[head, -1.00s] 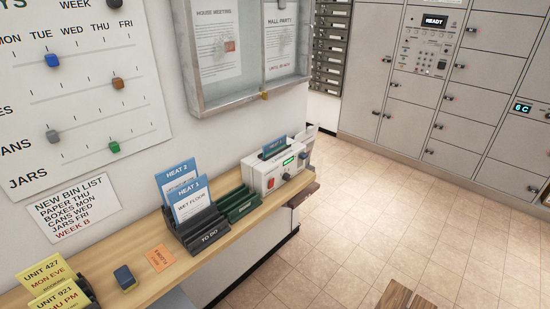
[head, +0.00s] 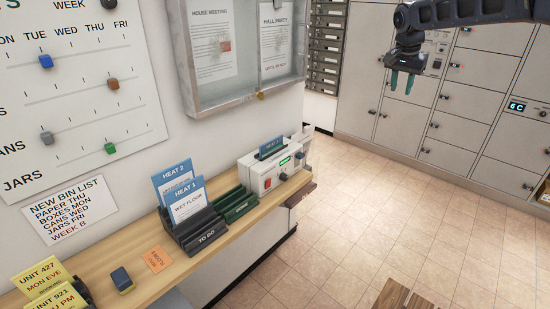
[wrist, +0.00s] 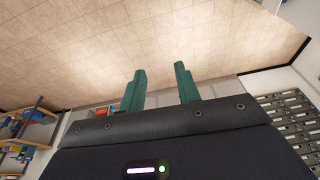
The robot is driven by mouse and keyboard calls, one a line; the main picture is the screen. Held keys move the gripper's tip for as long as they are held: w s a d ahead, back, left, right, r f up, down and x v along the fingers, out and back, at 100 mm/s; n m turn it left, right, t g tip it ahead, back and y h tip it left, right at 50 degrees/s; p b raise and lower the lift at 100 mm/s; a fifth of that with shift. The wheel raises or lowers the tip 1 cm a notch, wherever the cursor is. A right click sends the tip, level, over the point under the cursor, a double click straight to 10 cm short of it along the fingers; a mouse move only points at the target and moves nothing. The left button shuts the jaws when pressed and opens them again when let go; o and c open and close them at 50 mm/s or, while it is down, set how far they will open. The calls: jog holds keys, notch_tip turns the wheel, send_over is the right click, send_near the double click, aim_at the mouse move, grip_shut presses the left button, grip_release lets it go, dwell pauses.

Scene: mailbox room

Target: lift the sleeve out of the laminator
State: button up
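The laminator (head: 272,172) is a white box with a red switch, a green display and dark knobs, on the wooden shelf. A blue-topped sleeve (head: 271,146) stands upright in its top slot. My gripper (head: 402,84) is at the upper right in the head view, high up and well to the right of the laminator. Its two green fingers are apart with nothing between them; they also show in the wrist view (wrist: 160,88), which shows no laminator or sleeve.
Left of the laminator on the shelf (head: 142,262) are a green rack (head: 237,202) and a black TO DO rack (head: 203,235) with two blue-topped sleeves. A glass notice case (head: 250,95) juts from the wall above.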

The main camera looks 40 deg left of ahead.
jog(key=s+a+f, duration=0.2)
jog(key=s+a, duration=0.1)
jog(key=a, duration=0.4)
jog(key=s+a+f, duration=0.2)
jog(key=s+a, duration=0.1)
jog(key=a, duration=0.4)
jog(key=t, duration=0.2)
send_near(272, 141)
jog(key=shift+w+a+r, duration=0.2)
jog(key=shift+f, duration=0.25)
jog(key=shift+g, duration=0.3)
jog(key=x, duration=1)
jog(key=shift+w, duration=0.1)
jog(key=shift+f, duration=0.25)
